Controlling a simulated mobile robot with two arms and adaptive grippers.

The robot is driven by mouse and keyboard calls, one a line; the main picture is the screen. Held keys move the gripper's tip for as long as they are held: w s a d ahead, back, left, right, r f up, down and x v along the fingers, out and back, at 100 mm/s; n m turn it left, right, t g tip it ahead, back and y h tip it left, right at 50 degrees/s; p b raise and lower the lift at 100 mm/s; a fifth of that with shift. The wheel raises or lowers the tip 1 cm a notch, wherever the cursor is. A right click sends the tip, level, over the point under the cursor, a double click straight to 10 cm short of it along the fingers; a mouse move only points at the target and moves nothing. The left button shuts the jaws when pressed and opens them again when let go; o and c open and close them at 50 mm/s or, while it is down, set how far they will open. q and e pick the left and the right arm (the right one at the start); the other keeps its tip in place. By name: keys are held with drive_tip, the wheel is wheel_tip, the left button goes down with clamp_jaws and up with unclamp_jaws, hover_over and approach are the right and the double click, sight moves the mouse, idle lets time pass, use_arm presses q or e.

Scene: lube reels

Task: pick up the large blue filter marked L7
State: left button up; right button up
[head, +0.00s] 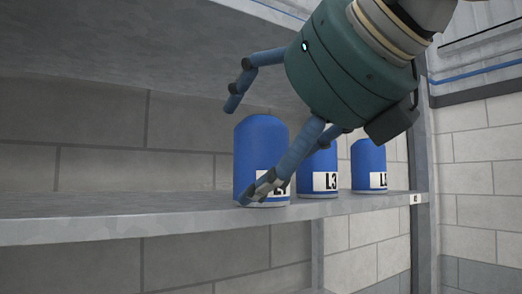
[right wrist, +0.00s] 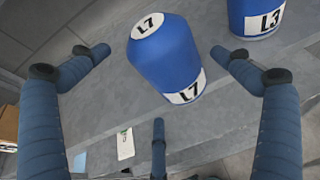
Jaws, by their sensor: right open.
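The large blue filter marked L7 (head: 260,145) stands upright on the grey shelf near its front edge. Its label is partly hidden behind a finger of my right gripper (head: 239,152). In the right wrist view the L7 filter (right wrist: 168,62) shows its marked top and side label between the spread fingers of my right gripper (right wrist: 160,52). That gripper is open and empty, reaching down from the upper right, with fingers around the filter's sides. Whether any finger touches it, I cannot tell. My left gripper is not in view.
A blue filter marked L3 (head: 318,165) stands close to the right of L7, partly behind my gripper. Another blue filter (head: 369,160) stands farther right. An upper shelf (head: 130,40) hangs overhead, and a metal post (head: 422,150) stands at the right. The shelf (head: 100,215) is bare left of L7.

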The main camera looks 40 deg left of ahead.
drive_tip(key=shift+x, duration=1.55)
drive_tip(key=shift+d+r, duration=0.15)
drive_tip(key=shift+d, duration=0.1)
drive_tip(key=c, duration=0.8)
drive_tip(key=shift+r, duration=0.1)
drive_tip(key=c, duration=0.9)
